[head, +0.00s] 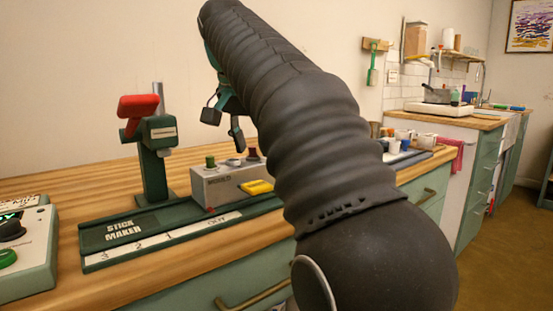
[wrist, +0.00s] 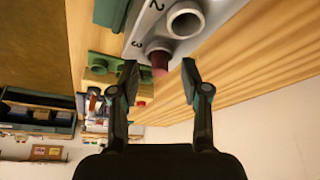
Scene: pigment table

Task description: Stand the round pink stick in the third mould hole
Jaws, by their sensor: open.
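The grey mould block (head: 228,183) stands on the stick maker's green base. The round pink stick (wrist: 160,62), a dark reddish pink, stands in the hole marked 3 in the wrist view; it also shows at the block's right end in the head view (head: 253,153). Hole 2 (wrist: 185,21) is an open, empty collar. A green piece (head: 210,161) stands at the block's left end. My gripper (wrist: 160,80) is open and empty, its fingertips apart on either side of the stick's line in the wrist view. In the head view my gripper (head: 223,125) hangs above the block, clear of it.
The stick maker's post with a red lever (head: 140,105) rises left of the block. A yellow pad (head: 257,187) lies at the block's front. A tray with small cups (head: 403,150) stands farther right, partly behind my arm. A control box (head: 25,245) sits at the left edge.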

